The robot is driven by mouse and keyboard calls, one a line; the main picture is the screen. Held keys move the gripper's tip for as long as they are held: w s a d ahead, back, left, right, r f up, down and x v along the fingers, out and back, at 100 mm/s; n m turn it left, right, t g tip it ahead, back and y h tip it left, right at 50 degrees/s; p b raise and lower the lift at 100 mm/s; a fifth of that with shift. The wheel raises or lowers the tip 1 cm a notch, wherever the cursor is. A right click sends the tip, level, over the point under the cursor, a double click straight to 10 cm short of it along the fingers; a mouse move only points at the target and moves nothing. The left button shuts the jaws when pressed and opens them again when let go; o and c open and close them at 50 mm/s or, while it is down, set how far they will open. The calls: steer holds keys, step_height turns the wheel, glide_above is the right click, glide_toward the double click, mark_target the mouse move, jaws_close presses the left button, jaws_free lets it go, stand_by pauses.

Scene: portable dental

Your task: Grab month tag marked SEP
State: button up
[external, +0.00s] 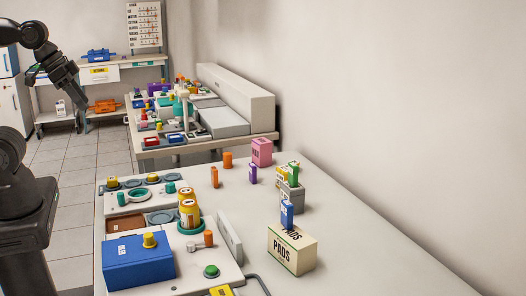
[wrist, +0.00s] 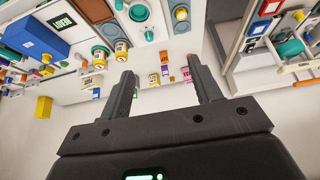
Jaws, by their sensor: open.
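No tag can be read as SEP in either view; the small labels are too small to make out. Several small coloured pieces stand on the near table, among them a pink block (external: 261,152), a purple piece (external: 253,174), orange pieces (external: 214,177) and a blue piece (external: 287,213). My gripper (external: 82,118) hangs at the upper left in the external view, away from these pieces. In the wrist view my gripper (wrist: 160,68) has its two fingers wide apart with nothing held. Small coloured pieces show beyond and between the fingers, apart from them.
The near table (external: 365,262) is bare on its right side, along the wall. A PADS box (external: 291,252), a blue box (external: 138,262) and a yellow jar (external: 188,207) stand on it. A cluttered second table with a grey machine (external: 245,98) stands behind.

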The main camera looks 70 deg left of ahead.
steer(key=g, duration=0.1)
glide_above(213, 168)
steer(key=s, duration=0.3)
step_height(213, 168, down, 17)
steer(key=x, duration=0.6)
steer(key=shift+w+d, duration=0.1)
steer(key=shift+s+x, duration=0.2)
steer(key=shift+x, duration=1.2)
steer(key=shift+s+x, duration=0.15)
steer(key=shift+x, duration=1.25)
steer(key=shift+f, duration=0.15)
steer(key=c, duration=1.1)
